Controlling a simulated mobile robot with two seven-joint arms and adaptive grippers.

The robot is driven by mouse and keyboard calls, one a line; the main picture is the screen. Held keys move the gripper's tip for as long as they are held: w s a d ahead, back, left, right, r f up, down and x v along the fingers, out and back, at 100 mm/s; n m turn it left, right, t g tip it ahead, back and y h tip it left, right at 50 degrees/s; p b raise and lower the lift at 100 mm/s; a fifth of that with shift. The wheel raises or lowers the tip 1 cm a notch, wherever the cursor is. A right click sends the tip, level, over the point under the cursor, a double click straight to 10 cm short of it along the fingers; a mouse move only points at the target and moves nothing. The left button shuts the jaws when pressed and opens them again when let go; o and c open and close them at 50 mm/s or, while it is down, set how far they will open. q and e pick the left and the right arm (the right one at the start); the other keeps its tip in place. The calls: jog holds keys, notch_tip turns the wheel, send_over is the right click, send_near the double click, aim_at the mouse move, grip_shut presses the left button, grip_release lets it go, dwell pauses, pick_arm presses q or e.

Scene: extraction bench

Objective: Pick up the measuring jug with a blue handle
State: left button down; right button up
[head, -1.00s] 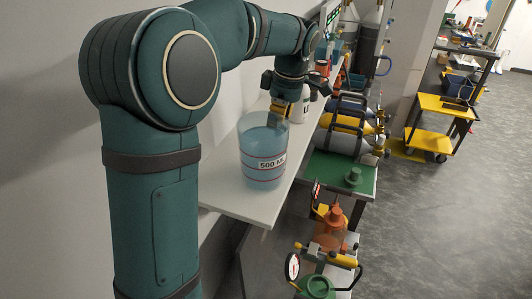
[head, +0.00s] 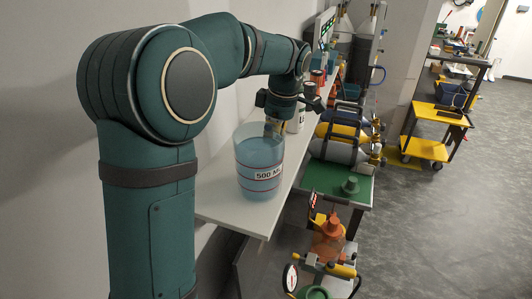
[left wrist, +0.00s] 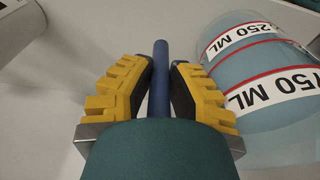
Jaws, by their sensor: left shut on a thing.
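The measuring jug (head: 258,162) is a clear bluish cylinder with red lines and a "500 ML" label, upright over the white shelf in the head view. I cannot tell whether its base touches the shelf. In the left wrist view the jug (left wrist: 262,68) is at the right, with volume labels showing. Its blue handle (left wrist: 160,62) stands between the yellow fingers of my left gripper (left wrist: 160,82), which is shut on it. In the head view the left gripper (head: 274,124) is at the jug's far side, and the jug hides most of the handle. My right gripper is not in view.
The white shelf (head: 222,205) runs along the wall, with a white bottle (head: 297,120) and other items behind the jug. To the right are a green-topped bench (head: 335,185) with cylinders and, lower, orange and green equipment (head: 328,240). A yellow cart (head: 424,147) stands farther off.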

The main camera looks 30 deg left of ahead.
pick_arm(q)
jog(key=shift+r, duration=0.15)
notch_tip(320, 180, up, 10)
jog(key=shift+f+p, duration=0.1)
jog(key=shift+p, duration=0.6)
dwell(0.4)
